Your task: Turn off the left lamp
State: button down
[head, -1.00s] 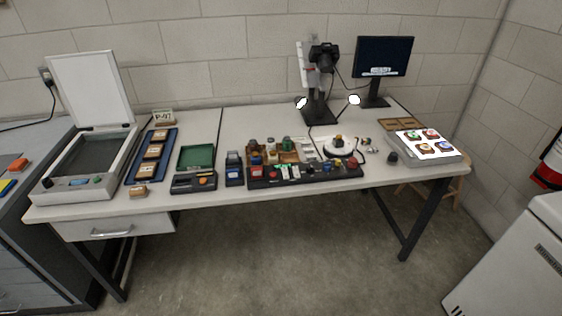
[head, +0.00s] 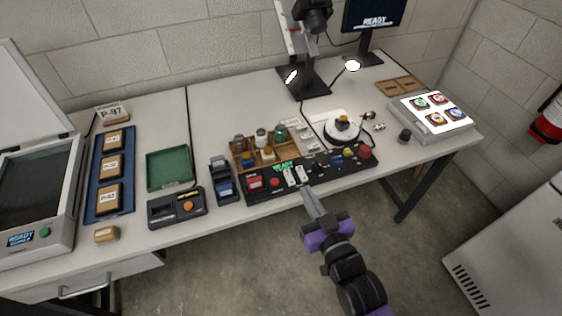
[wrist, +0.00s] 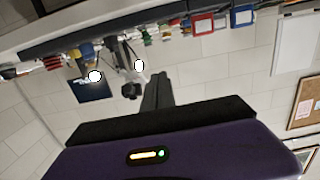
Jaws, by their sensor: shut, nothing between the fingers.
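The left lamp (head: 291,76) and the right lamp (head: 352,65) flank the base of a camera stand; both heads look bright white. A black control panel (head: 262,193) lies along the table's front edge. It carries a red button (head: 274,182), two white rocker switches (head: 289,178) (head: 301,174), and several knobs. My gripper (head: 307,193) is shut and empty, its tips at the panel's front edge just below the white switches. I cannot tell whether it touches the panel. In the wrist view my fingers (wrist: 157,88) are together, with both lamps seen beyond.
A wooden tray of small jars (head: 240,161) stands behind the panel. A lit box with badges (head: 405,126) is at the right.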

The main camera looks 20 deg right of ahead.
jog(key=shift+f, duration=0.25)
jog(key=shift+w, duration=0.15)
jog(key=p, duration=0.1)
send_over(291, 181)
jog(key=shift+f, duration=0.45)
notch_tip(291, 181, down, 3)
jog(key=shift+r, duration=0.1)
jog(key=shift+f, duration=0.7)
jog(key=shift+r, duration=0.15)
